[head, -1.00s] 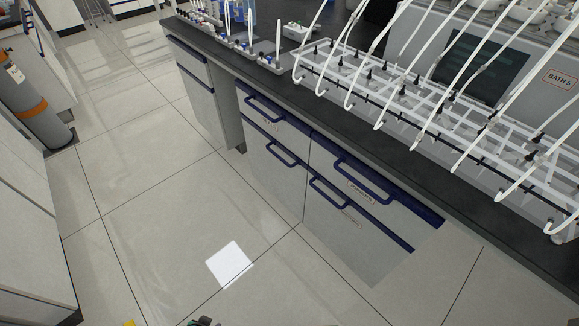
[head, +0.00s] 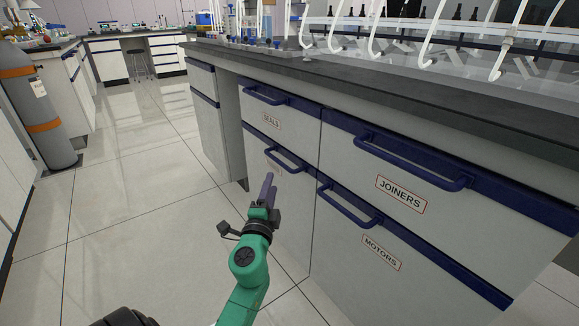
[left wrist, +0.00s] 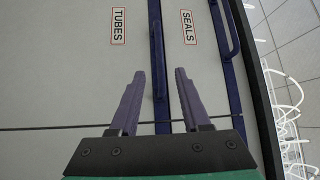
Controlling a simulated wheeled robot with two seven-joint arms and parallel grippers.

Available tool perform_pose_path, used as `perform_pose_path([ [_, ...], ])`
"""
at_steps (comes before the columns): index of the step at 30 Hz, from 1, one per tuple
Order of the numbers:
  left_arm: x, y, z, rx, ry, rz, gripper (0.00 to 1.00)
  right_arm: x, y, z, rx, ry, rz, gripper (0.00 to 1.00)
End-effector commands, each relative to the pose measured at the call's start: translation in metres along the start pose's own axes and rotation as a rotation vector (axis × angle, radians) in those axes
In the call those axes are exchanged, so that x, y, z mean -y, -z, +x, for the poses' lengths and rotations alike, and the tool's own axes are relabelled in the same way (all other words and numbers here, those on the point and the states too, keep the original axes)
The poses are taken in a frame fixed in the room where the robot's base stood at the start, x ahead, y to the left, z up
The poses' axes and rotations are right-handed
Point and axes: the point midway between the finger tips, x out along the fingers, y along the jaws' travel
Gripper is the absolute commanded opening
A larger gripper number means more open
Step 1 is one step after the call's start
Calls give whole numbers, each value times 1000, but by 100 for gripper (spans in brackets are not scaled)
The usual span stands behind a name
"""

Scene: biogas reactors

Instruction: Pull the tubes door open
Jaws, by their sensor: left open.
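The tubes door is the light grey lower-left front (head: 290,205) with a dark blue top strip and a blue bar handle (head: 285,160). It looks shut. In the left wrist view, its TUBES label (left wrist: 118,27) and handle (left wrist: 157,50) show. My left gripper (head: 268,180) is open in front of the door, just below and left of the handle in the head view. In the left wrist view, the gripper (left wrist: 160,73) has its two fingers on either side of the handle's near end in the picture; contact cannot be told. My right gripper is out of view.
The SEALS drawer (head: 271,121) is above, with JOINERS (head: 401,194) and MOTORS (head: 381,252) fronts to the right. The dark countertop (head: 400,95) overhangs them, carrying racks and white tubing. Tiled floor at left is free; a gas cylinder (head: 35,110) stands beyond.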

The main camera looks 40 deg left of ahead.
Motion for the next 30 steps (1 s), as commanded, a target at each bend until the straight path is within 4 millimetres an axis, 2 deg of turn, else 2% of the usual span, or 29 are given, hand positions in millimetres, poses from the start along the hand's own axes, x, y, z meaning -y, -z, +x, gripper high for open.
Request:
perform_pose_path([
  [1,5,1,14,-2,4,1,47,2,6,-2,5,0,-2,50],
  [6,4,0,61,0,3,-1,47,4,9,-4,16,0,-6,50],
  [12,-1,0,102,-1,0,-1,47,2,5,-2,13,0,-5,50],
  [16,-1,0,113,-1,-2,-2,47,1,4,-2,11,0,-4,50],
  [23,-1,0,114,-1,-2,-2,47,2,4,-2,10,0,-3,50],
  [24,-1,0,114,-1,-2,-2,32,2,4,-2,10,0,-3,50],
  [27,-1,0,113,-1,-3,-2,0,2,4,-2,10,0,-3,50],
  [30,-1,0,113,-1,-3,-2,0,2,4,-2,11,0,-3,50],
])
